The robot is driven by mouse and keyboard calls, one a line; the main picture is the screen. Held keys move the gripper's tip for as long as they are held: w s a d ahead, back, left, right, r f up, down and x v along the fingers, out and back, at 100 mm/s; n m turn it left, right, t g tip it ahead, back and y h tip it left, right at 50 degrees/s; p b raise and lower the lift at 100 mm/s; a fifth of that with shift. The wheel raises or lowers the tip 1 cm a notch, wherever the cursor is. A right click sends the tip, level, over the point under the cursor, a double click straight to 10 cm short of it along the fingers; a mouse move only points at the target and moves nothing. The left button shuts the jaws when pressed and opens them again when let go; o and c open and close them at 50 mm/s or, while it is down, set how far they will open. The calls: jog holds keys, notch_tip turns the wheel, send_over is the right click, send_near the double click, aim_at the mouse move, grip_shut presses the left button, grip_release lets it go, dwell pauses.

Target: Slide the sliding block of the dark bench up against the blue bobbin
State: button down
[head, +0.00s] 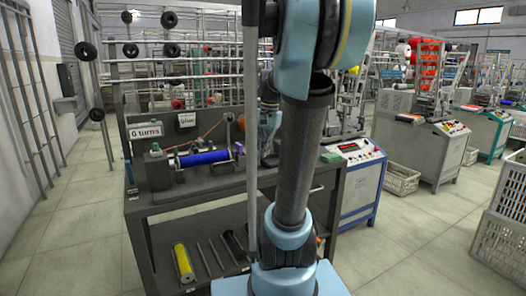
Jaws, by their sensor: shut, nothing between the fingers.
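The blue bobbin (204,158) lies level on the dark bench (170,207), held at its left end by a dark grey headstock block (158,168). What looks like the sliding block (239,150) stands at the bobbin's right end; the picture is too small to tell whether they touch. My gripper (269,159) is low over the bench, to the right of the block and apart from the bobbin. It is shut and empty. My own arm column hides part of the bench's right side.
Signs reading "6 turns" (145,131) and "blue" (187,120) stand behind the bobbin. The bench's lower shelf holds a yellow bobbin (184,262) and several dark rods. A control cabinet (361,185) stands close right of the bench. Floor at the left is clear.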

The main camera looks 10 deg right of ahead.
jog(key=w+d+r+m+y, duration=0.1)
jog(key=w+d+m, duration=0.1)
jog(key=w+d, duration=0.35)
jog(key=w+d+r+m+g, duration=0.1)
jog(key=w+d+m, duration=0.15)
jog(key=w, duration=0.65)
jog(key=w+d+r+m+y, duration=0.1)
jog(key=w+d+m, duration=0.2)
jog(key=w, duration=0.4)
jog(key=x, duration=1)
jog(key=shift+s, duration=0.3)
jog(key=shift+s+a+f, duration=0.1)
jog(key=shift+s+a, duration=0.05)
jog(key=shift+a, duration=0.4)
jog(key=shift+s+a, duration=0.2)
jog(key=shift+a, duration=0.35)
jog(key=shift+s+a, duration=0.2)
jog(key=shift+a, duration=0.65)
